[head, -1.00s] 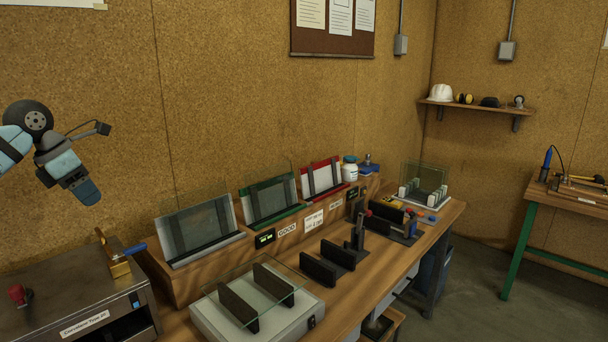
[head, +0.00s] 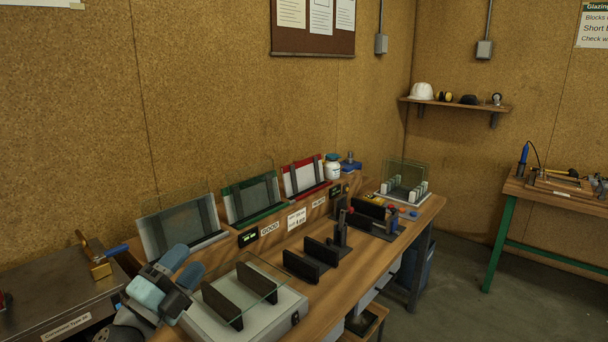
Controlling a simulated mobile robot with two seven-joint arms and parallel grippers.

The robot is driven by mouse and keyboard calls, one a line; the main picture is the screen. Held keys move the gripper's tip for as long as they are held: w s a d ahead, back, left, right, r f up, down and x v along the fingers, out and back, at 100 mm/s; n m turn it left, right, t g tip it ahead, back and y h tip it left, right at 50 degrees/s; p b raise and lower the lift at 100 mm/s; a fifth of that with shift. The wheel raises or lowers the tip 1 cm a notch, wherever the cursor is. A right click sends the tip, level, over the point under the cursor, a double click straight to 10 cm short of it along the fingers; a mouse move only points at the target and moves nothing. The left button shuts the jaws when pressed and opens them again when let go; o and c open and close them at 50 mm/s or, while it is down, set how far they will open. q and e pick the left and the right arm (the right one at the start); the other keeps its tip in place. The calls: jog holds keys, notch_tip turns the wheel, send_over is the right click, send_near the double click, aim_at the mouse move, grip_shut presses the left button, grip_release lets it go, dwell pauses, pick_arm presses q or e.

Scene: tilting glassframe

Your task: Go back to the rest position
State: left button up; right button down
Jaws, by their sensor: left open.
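My left gripper (head: 182,267) is at the lower left of the head view, with its two blue-grey fingers spread and nothing seen between them. It shows in front of the left end of a white box-shaped stand (head: 262,323); I cannot tell whether they touch. A clear glass pane (head: 254,279) lies on two dark upright bars on that stand. My right gripper is not in view.
A metal cabinet (head: 52,290) with a brass-and-blue clamp stands at left. Framed panels (head: 182,228) lean along the bench's (head: 330,305) back ledge. Black fixtures (head: 312,258) stand mid-bench, with a glass holder (head: 402,190) at the far end. Open floor lies at right.

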pick_arm(q)
jog(key=s+a+f+n+g+y, duration=0.3)
jog(key=s+f+n+y, duration=0.3)
jog(key=f+n, duration=0.3)
jog(key=s+a+f+n+g+y, duration=0.3)
jog(key=s+f+n+y, duration=0.35)
jog(key=f+n, duration=0.2)
jog(key=s+f+n+g, duration=0.1)
jog(key=s+f+g, duration=0.2)
jog(key=s, duration=0.3)
jog(key=s+f+n+g+h, duration=0.1)
jog(key=s+f+n+g, duration=0.2)
jog(key=s, duration=0.4)
jog(key=s+f+g, duration=0.3)
jog(key=s+g, duration=0.1)
jog(key=s, duration=0.2)
jog(key=w+d+f+t+h+b, duration=0.1)
jog(key=w+d+f+t+b, duration=0.2)
jog(key=f, duration=0.5)
jog(key=w+d+f+t+h+b, duration=0.1)
jog(key=d+f+b, duration=0.1)
jog(key=f+b, duration=0.35)
jog(key=w+d+f+t+h+b, duration=0.1)
jog(key=w+d+f+t+b, duration=0.15)
jog(key=f, duration=0.75)
notch_tip(320, 180, up, 13)
jog(key=s+m+p, duration=0.1)
jog(key=p, duration=1.3)
jog(key=shift+s+t, duration=0.15)
jog(key=shift+t, duration=0.2)
